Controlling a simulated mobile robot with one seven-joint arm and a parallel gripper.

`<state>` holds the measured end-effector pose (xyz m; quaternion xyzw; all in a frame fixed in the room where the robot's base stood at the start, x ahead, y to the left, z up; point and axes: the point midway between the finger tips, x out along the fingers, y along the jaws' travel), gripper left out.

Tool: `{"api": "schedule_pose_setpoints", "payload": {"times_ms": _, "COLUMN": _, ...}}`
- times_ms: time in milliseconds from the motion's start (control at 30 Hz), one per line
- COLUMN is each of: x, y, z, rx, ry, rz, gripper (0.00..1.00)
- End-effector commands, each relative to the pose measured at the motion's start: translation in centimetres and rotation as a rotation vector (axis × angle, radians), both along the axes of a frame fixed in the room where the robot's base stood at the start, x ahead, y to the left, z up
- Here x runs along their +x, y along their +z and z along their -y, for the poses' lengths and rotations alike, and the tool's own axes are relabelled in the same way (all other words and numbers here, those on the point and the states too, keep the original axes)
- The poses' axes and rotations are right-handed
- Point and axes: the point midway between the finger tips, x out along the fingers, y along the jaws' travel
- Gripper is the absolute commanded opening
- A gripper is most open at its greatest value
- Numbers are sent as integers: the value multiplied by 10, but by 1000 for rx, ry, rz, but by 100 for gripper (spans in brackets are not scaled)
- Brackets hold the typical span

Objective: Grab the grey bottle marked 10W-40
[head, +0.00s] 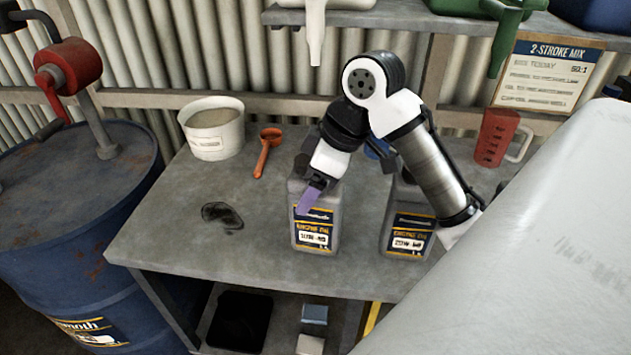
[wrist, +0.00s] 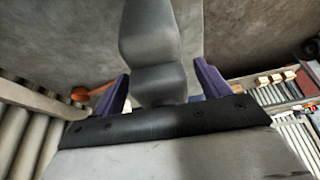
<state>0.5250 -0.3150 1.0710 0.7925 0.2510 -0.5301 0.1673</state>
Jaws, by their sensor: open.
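Two grey bottles with dark and yellow labels stand upright on the workbench in the head view. The left bottle (head: 318,220) has small print that looks like 10W-40; the right bottle (head: 408,228) looks like 20W-50. My gripper (head: 308,200) is at the upper part of the left bottle and hides its top. In the wrist view, my gripper (wrist: 162,86) is open, with a purple finger on each side of a grey bottle (wrist: 160,45). The fingers look apart from it. Whether they touch it on the hidden side I cannot tell.
The grey workbench (head: 180,240) also holds a white tub (head: 213,140), an orange scoop (head: 265,150) and a red jug (head: 497,138). A blue drum (head: 60,240) with a red pump stands left. A shelf (head: 400,20) with spouted containers hangs above. The bench's front left is clear apart from a dark stain.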

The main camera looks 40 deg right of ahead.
Motion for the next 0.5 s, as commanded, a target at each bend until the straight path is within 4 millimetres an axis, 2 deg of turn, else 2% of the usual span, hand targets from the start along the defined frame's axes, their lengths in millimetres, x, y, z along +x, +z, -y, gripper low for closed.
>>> {"api": "schedule_pose_setpoints", "payload": {"times_ms": 233, "x": 1, "y": -3, "z": -1, "rx": 0, "ry": 0, "rz": 1, "gripper": 75}}
{"api": "schedule_pose_setpoints", "payload": {"times_ms": 500, "x": 1, "y": -3, "z": -1, "rx": 1, "ry": 0, "rz": 1, "gripper": 41}}
